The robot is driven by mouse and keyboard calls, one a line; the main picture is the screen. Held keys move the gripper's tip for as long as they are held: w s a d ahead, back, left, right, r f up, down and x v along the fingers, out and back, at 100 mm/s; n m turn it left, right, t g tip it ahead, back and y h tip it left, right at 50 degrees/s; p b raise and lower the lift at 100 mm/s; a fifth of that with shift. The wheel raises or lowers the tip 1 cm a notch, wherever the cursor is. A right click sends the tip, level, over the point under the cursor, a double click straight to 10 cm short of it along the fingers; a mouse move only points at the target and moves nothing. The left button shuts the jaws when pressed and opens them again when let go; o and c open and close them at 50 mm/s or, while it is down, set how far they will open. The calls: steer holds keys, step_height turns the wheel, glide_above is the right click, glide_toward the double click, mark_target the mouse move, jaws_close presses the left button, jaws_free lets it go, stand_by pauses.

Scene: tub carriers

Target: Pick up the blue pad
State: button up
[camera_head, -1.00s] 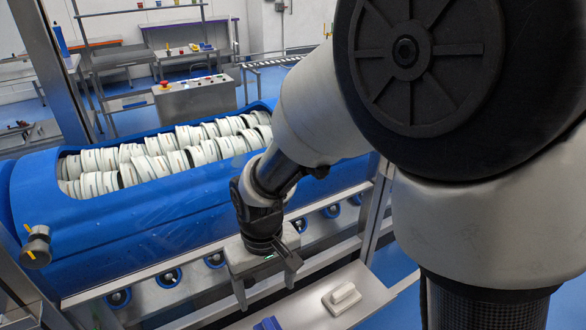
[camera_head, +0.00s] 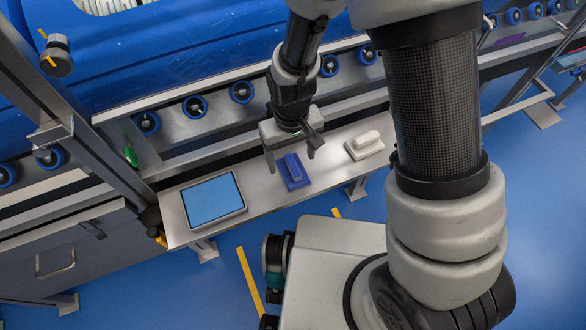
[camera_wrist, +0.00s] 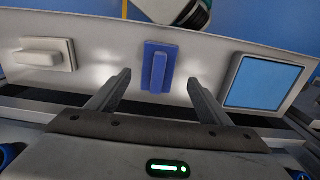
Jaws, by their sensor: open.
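The blue pad (camera_head: 293,172) lies on the narrow metal shelf, a flat plate with a raised grip along its middle. It also shows in the wrist view (camera_wrist: 159,68), ahead of and between my fingers. My gripper (camera_head: 291,160) is open and empty, just behind and above the blue pad, with its fingers apart from it. In the wrist view my gripper (camera_wrist: 160,82) spans wider than the pad's grip.
A white pad (camera_head: 364,145) lies on the shelf (camera_head: 258,194) to the right of the blue pad. A tablet with a light-blue screen (camera_head: 213,199) lies to the left. A rail with blue rollers (camera_head: 194,107) and a blue tub (camera_head: 190,45) stand behind.

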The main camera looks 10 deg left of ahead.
mark_target(293, 165)
steer(key=f, duration=0.4)
steer(key=shift+d+f+b, duration=0.25)
steer(key=shift+b, duration=0.15)
steer(key=shift+c, duration=0.5)
steer(key=c, duration=1.2)
steer(key=shift+r, duration=0.15)
step_height(293, 165, up, 10)
steer(key=shift+f+p, duration=0.1)
steer(key=shift+p, duration=1)
